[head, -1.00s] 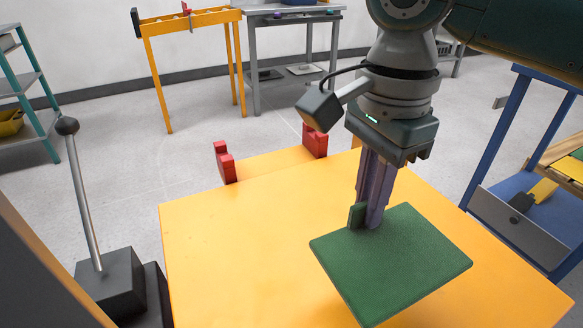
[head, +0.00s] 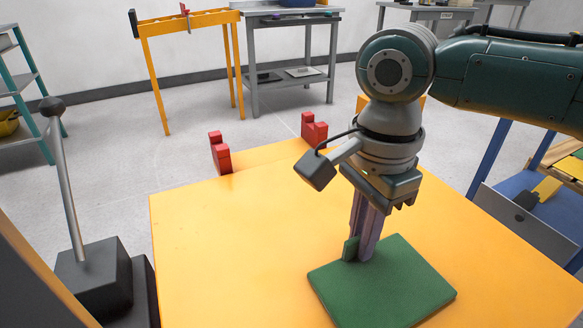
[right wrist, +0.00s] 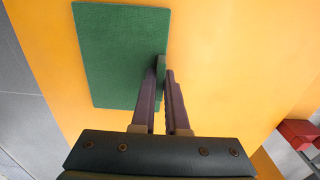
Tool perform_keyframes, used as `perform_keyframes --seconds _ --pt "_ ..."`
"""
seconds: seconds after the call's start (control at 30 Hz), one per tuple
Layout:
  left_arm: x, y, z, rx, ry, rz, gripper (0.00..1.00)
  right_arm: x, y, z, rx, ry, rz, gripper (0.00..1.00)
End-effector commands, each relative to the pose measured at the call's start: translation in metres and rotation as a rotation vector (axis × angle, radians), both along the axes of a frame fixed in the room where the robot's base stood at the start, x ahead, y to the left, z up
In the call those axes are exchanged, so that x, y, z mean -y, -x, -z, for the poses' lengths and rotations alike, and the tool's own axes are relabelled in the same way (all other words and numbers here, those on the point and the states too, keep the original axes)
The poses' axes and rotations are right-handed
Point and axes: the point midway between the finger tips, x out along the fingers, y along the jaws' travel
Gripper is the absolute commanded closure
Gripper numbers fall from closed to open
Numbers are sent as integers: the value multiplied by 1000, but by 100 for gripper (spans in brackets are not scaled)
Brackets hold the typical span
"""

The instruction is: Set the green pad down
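The green pad (head: 382,290) is a flat square plate with a small upright tab (head: 351,250) at its far edge. It is level over the yellow-orange table (head: 230,230), lying on it or just above it; I cannot tell if it touches. My right gripper (head: 362,252) points down with its purple fingers at the tab. In the right wrist view, the pad (right wrist: 118,50) shows beyond the fingers, and the tab sits between the fingertips (right wrist: 163,75), so the gripper looks shut on it. My left gripper is not in view.
Two red blocks (head: 220,152) (head: 314,129) stand at the table's far edge. A lever with a dark knob (head: 52,106) stands at the left. A blue-framed cart (head: 530,215) is at the right. The table's left part is clear.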

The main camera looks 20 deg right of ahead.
Motion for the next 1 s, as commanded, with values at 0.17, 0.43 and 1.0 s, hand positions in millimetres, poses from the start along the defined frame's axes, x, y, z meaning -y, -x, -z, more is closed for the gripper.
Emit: perform_keyframes --seconds 0.17,0.43,1.0 --pt "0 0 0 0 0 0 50 0 0 0 0 0 0 68" --pt "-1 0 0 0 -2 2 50 0 0 0 0 0 0 59" --pt "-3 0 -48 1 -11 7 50 -1 0 -96 1 -2 -1 59"
